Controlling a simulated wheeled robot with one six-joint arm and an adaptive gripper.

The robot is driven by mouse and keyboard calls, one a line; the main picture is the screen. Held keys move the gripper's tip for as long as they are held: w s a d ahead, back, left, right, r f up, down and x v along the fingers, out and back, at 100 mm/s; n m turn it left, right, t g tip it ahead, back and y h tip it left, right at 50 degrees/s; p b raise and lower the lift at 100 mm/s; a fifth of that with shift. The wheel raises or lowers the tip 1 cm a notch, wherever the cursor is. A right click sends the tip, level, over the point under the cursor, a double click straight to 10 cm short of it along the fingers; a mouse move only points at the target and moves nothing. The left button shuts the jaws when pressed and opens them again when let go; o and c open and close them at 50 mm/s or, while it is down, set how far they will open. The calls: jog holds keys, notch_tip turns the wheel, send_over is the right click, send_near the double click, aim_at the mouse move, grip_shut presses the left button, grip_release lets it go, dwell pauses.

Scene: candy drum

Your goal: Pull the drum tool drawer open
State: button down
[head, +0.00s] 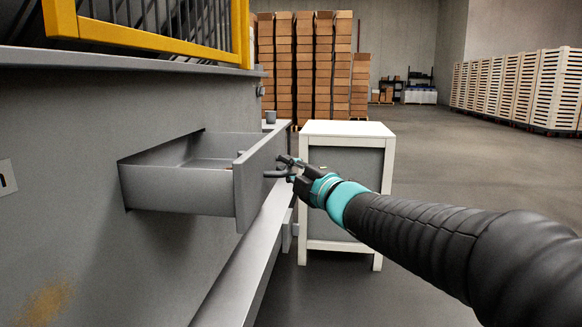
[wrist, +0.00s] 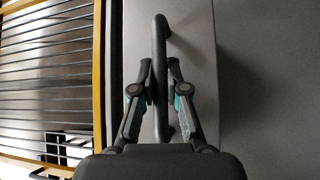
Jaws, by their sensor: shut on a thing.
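The grey drum tool drawer (head: 178,187) sticks well out of the grey housing on the left in the head view, with its open top showing. Its front panel (head: 260,176) faces right, toward my arm. My gripper (head: 285,170) is at that front panel. In the wrist view the dark bar handle (wrist: 160,75) runs lengthwise between the two fingers of my gripper (wrist: 160,85), which are shut on it. The drawer front (wrist: 195,50) lies behind the handle. The inside of the drawer is mostly shaded, and its contents are hard to make out.
A grey ledge (head: 245,250) runs below the drawer. A white-framed cabinet (head: 345,130) stands just beyond my gripper. A yellow guard frame (head: 150,40) sits above the housing. Stacked boxes (head: 305,70) and pale crates (head: 520,88) stand farther back. The floor at right is clear.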

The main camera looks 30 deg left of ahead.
jog(key=shift+f, duration=0.1)
jog(key=c, duration=1.2)
grip_release()
jog(key=shift+d, duration=0.15)
jog(key=v, duration=1.1)
jog(key=shift+s+d+f, duration=0.1)
jog(key=shift+s+d, duration=0.1)
jog(key=shift+d, duration=0.15)
